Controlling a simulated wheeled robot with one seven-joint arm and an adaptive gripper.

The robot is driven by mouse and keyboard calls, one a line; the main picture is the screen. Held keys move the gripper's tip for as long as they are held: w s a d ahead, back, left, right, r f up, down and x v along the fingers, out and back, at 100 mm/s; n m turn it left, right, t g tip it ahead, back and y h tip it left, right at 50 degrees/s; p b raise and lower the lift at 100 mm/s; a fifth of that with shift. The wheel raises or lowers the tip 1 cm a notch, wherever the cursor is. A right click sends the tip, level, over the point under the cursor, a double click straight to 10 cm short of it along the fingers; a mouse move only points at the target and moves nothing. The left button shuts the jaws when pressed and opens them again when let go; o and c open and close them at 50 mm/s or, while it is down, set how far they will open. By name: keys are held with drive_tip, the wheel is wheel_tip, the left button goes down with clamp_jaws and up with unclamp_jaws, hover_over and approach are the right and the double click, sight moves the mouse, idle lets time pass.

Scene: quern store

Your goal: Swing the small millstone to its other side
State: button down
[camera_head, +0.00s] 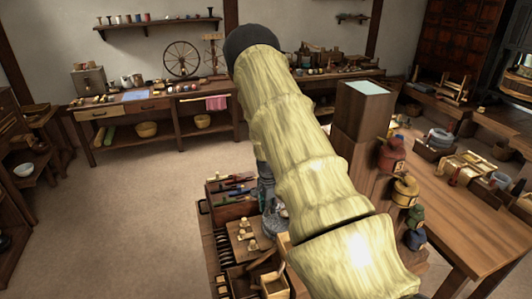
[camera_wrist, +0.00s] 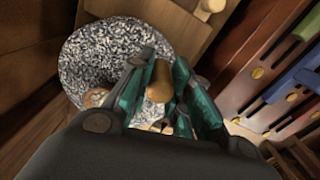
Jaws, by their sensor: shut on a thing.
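The small millstone (camera_wrist: 88,58) is a round, grey speckled stone in the wrist view, left of and beneath my gripper. A tan wooden handle (camera_wrist: 159,82) rises over its right part. My gripper (camera_wrist: 158,78), with teal fingers, is shut on this handle, one finger on each side. The fingers hide part of the stone's right side and its lower rim. In the head view my pale, ribbed arm sleeve crosses the middle and largely hides the gripper and stone.
A wooden rack of tools with coloured handles (camera_wrist: 283,80) stands close on the right in the wrist view. A long workbench (camera_head: 470,215) with pots and jars is at the right. Open floor (camera_head: 140,215) lies to the left.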

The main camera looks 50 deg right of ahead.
drive_tip(key=c, duration=1.3)
unclamp_jaws()
wheel_tip(320, 180, up, 12)
drive_tip(key=shift+w+f, duration=0.1)
